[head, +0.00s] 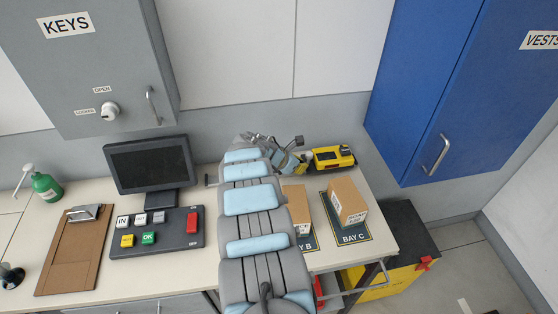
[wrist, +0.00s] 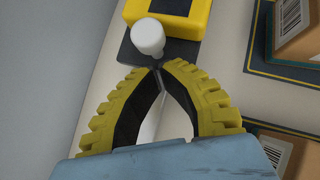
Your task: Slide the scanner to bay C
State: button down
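A yellow and black device (head: 331,157), which looks like the scanner, lies at the back of the bench near the wall. In the wrist view its yellow body (wrist: 184,16) is at the top, with a dark plate and a round white knob (wrist: 148,38) at its near end. My gripper (head: 303,158) is just left of the device in the head view. In the wrist view my gripper's fingertips (wrist: 157,68) meet just short of the knob, with nothing seen held. The BAY C mat (head: 352,235) lies in front of the device and carries a cardboard box (head: 347,202).
Another cardboard box (head: 297,207) stands at bay B, partly behind my arm. A monitor (head: 150,165) and button panel (head: 155,232) stand left of my arm. The blue cabinet (head: 440,90) hangs at upper right. The bench ends right of bay C.

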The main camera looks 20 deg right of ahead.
jog(key=a+p, duration=0.1)
jog(key=s+a+p, duration=0.1)
jog(key=a+p, duration=0.1)
jog(key=shift+a+r, duration=0.2)
jog(key=shift+a, duration=0.05)
jog(key=shift+a+b, duration=0.35)
jog(key=shift+b, duration=0.1)
jog(key=shift+a+r, duration=0.15)
jog(key=shift+r, duration=0.25)
jog(key=v, duration=0.8)
jog(key=shift+a, duration=0.15)
